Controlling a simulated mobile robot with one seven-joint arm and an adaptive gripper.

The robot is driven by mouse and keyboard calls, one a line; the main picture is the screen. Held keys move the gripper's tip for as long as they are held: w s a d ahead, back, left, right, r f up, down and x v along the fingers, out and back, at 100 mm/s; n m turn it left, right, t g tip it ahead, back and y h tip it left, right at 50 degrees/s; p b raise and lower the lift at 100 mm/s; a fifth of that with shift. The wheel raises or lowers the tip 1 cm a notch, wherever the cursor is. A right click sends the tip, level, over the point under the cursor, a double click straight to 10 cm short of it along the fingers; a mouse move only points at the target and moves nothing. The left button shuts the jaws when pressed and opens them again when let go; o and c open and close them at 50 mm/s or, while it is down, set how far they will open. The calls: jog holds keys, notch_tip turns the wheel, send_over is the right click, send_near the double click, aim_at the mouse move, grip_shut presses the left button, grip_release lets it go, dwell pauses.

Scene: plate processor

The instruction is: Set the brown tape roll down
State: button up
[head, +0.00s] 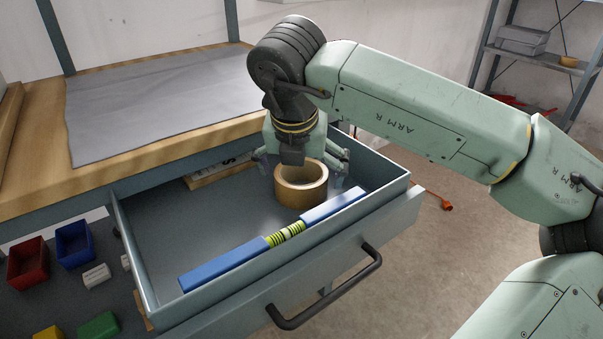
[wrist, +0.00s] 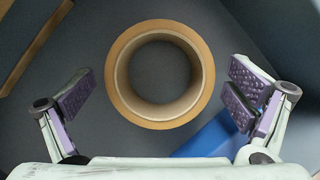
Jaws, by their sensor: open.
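The brown tape roll (head: 301,186) lies flat on the floor of the open drawer (head: 170,225), near its right end. My gripper (head: 302,165) is over the roll, pointing down. In the wrist view the roll (wrist: 205,75) sits between the two spread finger pads (wrist: 160,100), with a gap on each side. The gripper is open and holds nothing. The roll's back edge is partly hidden by the gripper in the head view.
A blue level-like bar with a yellow-green middle (head: 232,267) lies along the drawer's front, close to the roll. Drawer walls surround both. A wooden piece (head: 220,172) lies at the back. A grey mat (head: 160,105) covers the worktop behind. Colored bins (head: 73,243) stand lower left.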

jog(key=p+v, duration=0.1)
jog(key=v, duration=0.9)
jog(key=shift+s+r, duration=0.1)
jog(key=shift+r, duration=0.1)
jog(key=shift+s+r, duration=0.1)
